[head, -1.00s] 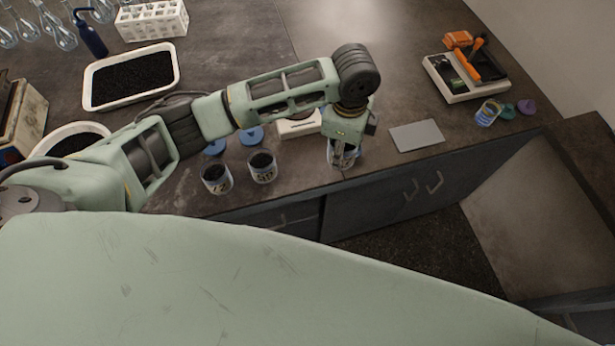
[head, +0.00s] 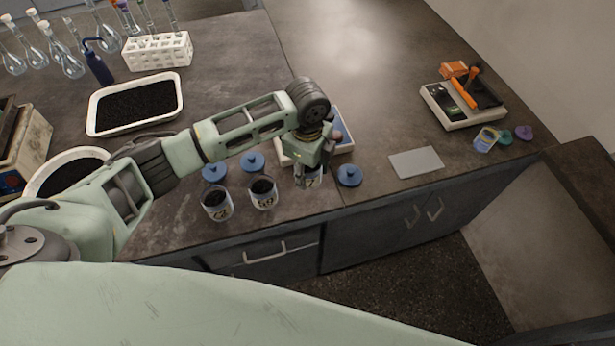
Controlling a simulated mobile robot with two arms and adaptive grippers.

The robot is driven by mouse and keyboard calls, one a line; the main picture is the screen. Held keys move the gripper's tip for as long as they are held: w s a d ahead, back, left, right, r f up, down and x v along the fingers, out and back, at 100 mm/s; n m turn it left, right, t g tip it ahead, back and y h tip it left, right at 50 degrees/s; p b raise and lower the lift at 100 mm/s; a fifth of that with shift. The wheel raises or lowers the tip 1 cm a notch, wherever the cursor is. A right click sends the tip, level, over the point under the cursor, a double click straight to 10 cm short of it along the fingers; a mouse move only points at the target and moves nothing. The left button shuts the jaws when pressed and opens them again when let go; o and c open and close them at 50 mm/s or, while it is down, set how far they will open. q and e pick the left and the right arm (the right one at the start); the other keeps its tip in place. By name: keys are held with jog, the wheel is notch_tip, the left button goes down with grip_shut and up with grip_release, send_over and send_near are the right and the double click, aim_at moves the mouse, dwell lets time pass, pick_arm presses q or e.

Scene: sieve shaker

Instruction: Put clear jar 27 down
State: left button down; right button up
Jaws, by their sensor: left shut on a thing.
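My left gripper (head: 308,180) points down near the front edge of the bench. It is shut on a clear jar (head: 315,179), mostly hidden behind the fingers; a bit of its pale label shows. I cannot read its number, nor tell whether its base touches the bench. Two clear jars with dark contents and labels stand to its left: a near one (head: 217,206) and one closer to the gripper (head: 263,193). My right gripper is not in view.
Blue lids lie on the bench: one right of the gripper (head: 350,175), two behind the jars (head: 252,162). A white scale (head: 341,147) sits just behind the gripper. A grey plate (head: 416,162) lies right. A white tray (head: 96,123) of dark grains is back left.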

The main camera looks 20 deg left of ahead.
aim_at(308, 180)
pick_arm(q)
notch_tip(308, 180, down, 3)
jog(key=shift+f+p, duration=0.1)
jog(key=shift+p, duration=0.35)
jog(key=shift+f, duration=0.4)
jog(key=shift+f, duration=0.1)
jog(key=c, duration=0.9)
grip_release()
notch_tip(308, 180, up, 12)
jog(key=shift+r+b, duration=0.1)
jog(key=shift+b, duration=0.65)
jog(key=shift+s, duration=0.1)
